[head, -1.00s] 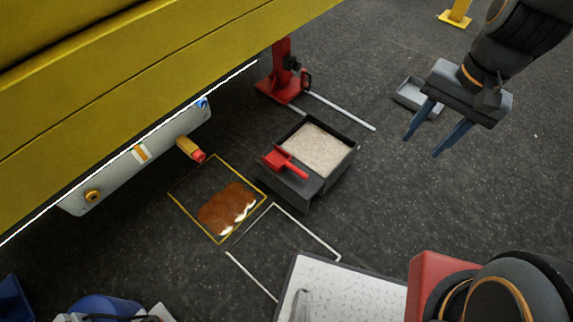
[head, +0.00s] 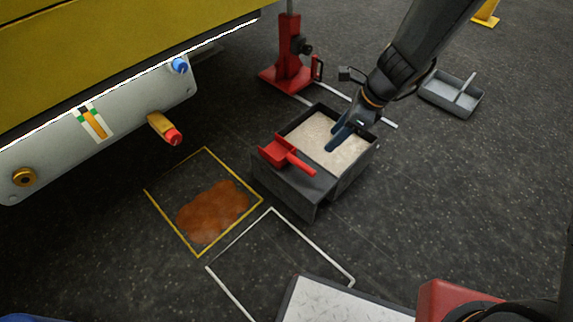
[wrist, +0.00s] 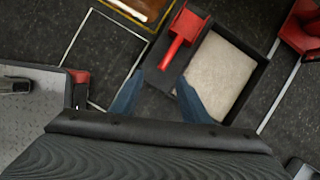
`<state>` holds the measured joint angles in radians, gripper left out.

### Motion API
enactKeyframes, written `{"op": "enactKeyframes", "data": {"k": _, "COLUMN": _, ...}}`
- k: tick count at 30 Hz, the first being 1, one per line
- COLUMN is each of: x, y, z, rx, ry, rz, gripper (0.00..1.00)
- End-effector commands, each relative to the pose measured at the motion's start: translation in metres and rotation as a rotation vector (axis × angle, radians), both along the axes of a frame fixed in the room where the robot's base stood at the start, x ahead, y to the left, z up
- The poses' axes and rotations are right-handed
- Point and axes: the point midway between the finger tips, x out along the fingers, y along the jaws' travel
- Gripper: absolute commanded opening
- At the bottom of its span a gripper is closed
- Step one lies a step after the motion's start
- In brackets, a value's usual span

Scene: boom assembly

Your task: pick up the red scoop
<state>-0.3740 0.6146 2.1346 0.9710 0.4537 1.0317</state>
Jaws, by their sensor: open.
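The red scoop (head: 285,155) lies on the near left edge of a dark box of pale granules (head: 328,142), its handle pointing right and toward the front. In the wrist view the scoop (wrist: 182,35) is ahead of the fingers, with its handle toward me. My gripper (head: 338,138) shows above the box in the head view, right of the scoop and apart from it. In the wrist view my gripper (wrist: 158,88) has its two blue fingers spread with nothing between them.
A yellow-outlined square with a brown spill (head: 213,210) lies left of the box. A red stand (head: 290,70) is behind the box. A grey tray (head: 452,93) is at the right. A yellow machine (head: 120,45) overhangs the left. A white-outlined floor area (head: 280,262) is clear.

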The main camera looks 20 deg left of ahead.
Motion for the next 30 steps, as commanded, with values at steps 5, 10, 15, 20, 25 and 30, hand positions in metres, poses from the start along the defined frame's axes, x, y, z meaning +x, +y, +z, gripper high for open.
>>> {"op": "enactKeyframes", "data": {"k": 5, "x": 0.02, "y": 0.036, "z": -0.083, "rx": 0.02, "ry": 0.085, "rz": -0.2, "gripper": 0.42}}
{"op": "enactKeyframes", "data": {"k": 10, "x": 0.03, "y": 0.059, "z": -0.128, "rx": 0.032, "ry": 0.144, "rz": -0.343, "gripper": 0.42}}
{"op": "enactKeyframes", "data": {"k": 15, "x": 0.034, "y": 0.069, "z": -0.147, "rx": 0.037, "ry": 0.171, "rz": -0.41, "gripper": 0.42}}
{"op": "enactKeyframes", "data": {"k": 20, "x": 0.034, "y": 0.075, "z": -0.16, "rx": 0.038, "ry": 0.175, "rz": -0.421, "gripper": 0.42}}
{"op": "enactKeyframes", "data": {"k": 25, "x": 0.034, "y": 0.081, "z": -0.172, "rx": 0.038, "ry": 0.176, "rz": -0.422, "gripper": 0.42}}
{"op": "enactKeyframes", "data": {"k": 30, "x": 0.033, "y": 0.084, "z": -0.179, "rx": 0.038, "ry": 0.174, "rz": -0.419, "gripper": 0.42}}
